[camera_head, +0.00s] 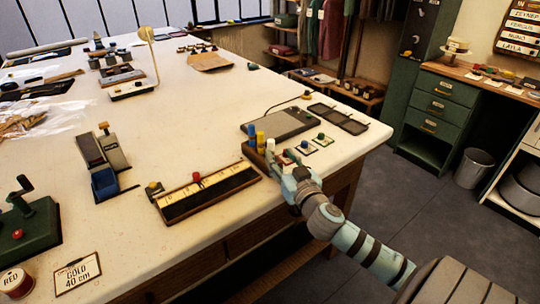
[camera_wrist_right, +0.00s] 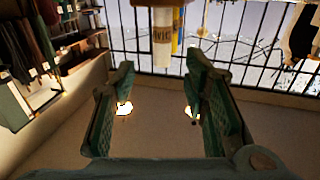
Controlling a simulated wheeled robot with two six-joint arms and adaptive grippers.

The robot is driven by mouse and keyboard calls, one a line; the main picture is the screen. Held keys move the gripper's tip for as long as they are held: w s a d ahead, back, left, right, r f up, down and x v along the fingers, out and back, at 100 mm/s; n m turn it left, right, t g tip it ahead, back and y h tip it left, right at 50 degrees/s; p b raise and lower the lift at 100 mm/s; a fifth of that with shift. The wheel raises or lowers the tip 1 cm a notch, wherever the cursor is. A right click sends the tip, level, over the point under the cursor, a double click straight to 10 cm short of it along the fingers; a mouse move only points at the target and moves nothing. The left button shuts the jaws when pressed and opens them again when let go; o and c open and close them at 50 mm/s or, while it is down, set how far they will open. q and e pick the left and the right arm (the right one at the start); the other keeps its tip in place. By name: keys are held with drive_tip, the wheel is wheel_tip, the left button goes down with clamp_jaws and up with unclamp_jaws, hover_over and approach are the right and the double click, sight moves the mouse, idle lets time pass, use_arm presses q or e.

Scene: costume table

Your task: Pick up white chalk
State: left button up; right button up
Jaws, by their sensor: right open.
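In the head view the white chalk (camera_head: 270,146) stands upright in a small wooden holder (camera_head: 252,158) near the table's right edge, beside a blue stick (camera_head: 260,140) and a yellow stick (camera_head: 251,140). My right gripper (camera_head: 288,172) is close in front of the holder, at the table edge. In the upside-down right wrist view, the open fingers (camera_wrist_right: 160,80) have nothing between them. A pale, lettered stick (camera_wrist_right: 162,38), likely the white chalk, shows beyond the fingertips at the top, with a yellow stick (camera_wrist_right: 178,32) beside it. My left gripper is out of view.
A ruler in a wooden tray (camera_head: 208,191) lies left of my right gripper. A grey flat device (camera_head: 278,122) lies behind the holder. Small coloured pieces (camera_head: 306,148) lie close to the gripper's right. The middle of the table (camera_head: 190,120) is clear.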

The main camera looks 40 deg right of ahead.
sight(272, 145)
drive_tip(key=x, duration=0.4)
drive_tip(key=p+x, duration=0.1)
drive_tip(key=x, duration=0.1)
drive_tip(key=shift+w+a+r, duration=0.1)
drive_tip(key=shift+w+r, duration=0.2)
drive_tip(key=shift+w, duration=0.1)
drive_tip(key=shift+w+f, duration=0.2)
drive_tip(key=shift+w, duration=0.05)
drive_tip(key=shift+s, duration=0.1)
clamp_jaws()
